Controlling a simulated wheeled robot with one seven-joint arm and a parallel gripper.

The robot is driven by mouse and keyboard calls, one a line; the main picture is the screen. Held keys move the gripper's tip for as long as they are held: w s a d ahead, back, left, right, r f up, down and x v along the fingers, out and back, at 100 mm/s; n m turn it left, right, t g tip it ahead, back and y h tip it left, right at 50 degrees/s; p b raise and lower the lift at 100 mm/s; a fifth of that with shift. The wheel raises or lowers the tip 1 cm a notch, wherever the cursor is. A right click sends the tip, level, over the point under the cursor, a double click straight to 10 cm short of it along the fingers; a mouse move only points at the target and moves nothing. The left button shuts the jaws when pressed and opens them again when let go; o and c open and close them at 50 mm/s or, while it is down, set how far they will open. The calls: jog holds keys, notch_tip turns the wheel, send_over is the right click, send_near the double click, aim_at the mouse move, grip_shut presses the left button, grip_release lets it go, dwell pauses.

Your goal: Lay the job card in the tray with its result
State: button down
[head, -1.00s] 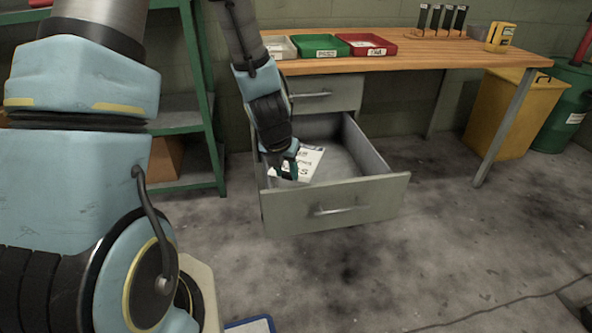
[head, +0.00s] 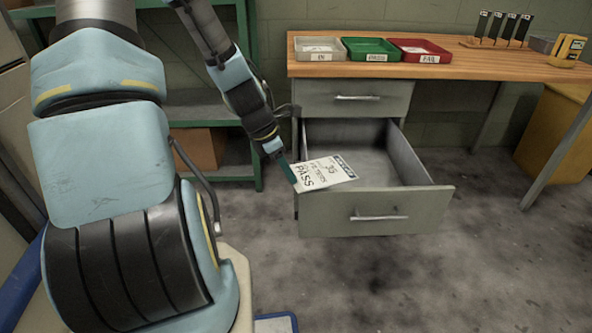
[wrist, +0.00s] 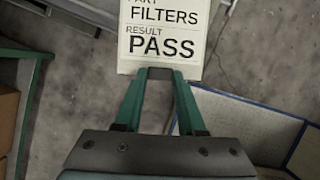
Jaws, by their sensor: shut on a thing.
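The job card (head: 322,172) is white with a dark strip and reads "35", "FILTERS" and "PASS". My gripper (head: 291,176) is shut on its near edge, holding it at the left side of the open drawer, above it. In the wrist view the card (wrist: 165,35) reads "FILTERS, RESULT PASS" between the green fingertips of my gripper (wrist: 160,75). On the bench stand three trays: a white one labelled "IN" (head: 318,57), a green one (head: 368,57) whose label is probably "PASS", and a red one labelled "FAIL" (head: 428,58). White paper lies in the white and red trays.
The open drawer (head: 375,213) juts out below the wooden bench (head: 470,66). A green shelf (head: 252,100) with a cardboard box stands left of it. A yellow device (head: 568,50) and a rack of dark upright pieces (head: 500,30) stand on the bench's right.

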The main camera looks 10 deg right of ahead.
jog(key=w+a+m+g+y, duration=0.2)
jog(key=a+m+g, duration=0.1)
jog(key=a+m, duration=0.7)
jog(key=w+a+m+g+y, duration=0.2)
jog(key=w+a+m, duration=0.1)
jog(key=a+m, duration=0.7)
jog(key=a, duration=0.3)
jog(key=shift+r+g, duration=0.15)
jog(key=shift+g, duration=0.25)
jog(key=shift+r, duration=0.1)
